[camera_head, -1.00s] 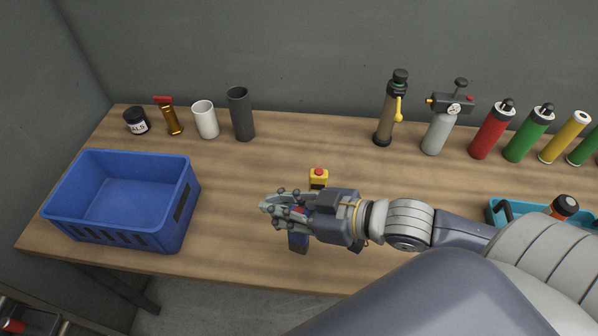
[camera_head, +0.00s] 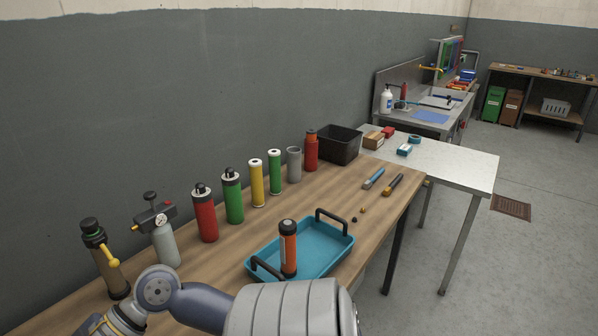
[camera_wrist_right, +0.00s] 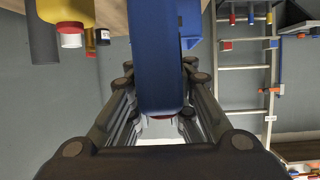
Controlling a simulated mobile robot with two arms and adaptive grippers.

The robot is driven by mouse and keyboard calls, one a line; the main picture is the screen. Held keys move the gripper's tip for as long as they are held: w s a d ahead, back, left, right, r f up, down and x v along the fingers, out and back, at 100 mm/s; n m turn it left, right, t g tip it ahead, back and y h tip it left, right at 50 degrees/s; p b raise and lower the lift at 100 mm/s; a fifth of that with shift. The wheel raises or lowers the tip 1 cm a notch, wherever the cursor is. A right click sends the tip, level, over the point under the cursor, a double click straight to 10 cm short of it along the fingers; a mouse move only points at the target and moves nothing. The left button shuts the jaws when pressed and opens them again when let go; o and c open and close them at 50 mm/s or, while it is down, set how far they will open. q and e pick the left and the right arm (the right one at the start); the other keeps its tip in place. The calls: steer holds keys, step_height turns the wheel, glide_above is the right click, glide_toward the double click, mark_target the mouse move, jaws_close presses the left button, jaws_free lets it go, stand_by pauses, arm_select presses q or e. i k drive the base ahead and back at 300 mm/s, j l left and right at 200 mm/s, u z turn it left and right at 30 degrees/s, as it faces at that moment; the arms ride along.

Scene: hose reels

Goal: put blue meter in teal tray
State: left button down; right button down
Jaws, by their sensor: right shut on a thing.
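The teal tray (camera_head: 325,247) with black handles lies on the wooden bench in the head view. An orange and black cylinder (camera_head: 288,248) stands in its near left part; the rest of its floor is bare. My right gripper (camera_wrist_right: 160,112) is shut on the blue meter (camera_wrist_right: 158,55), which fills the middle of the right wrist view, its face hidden. In the head view my right arm reaches to the lower left, left of the tray, with its gripper and the meter out of frame. My left gripper is not in view.
Behind the tray stand a red bottle (camera_head: 204,216), a green bottle (camera_head: 232,196) and several other cylinders. A black bin (camera_head: 339,144) is at the bench's far end. A blue pen-like tool (camera_head: 374,178) lies beyond the tray. The wrist view shows a yellow object (camera_wrist_right: 65,10).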

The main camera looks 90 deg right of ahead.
mark_target(315, 252)
steer(key=z, duration=1.45)
steer(key=i+l+z, duration=0.35)
steer(key=l, duration=0.15)
steer(key=i+l+z, duration=0.25)
steer(key=l+z, duration=0.15)
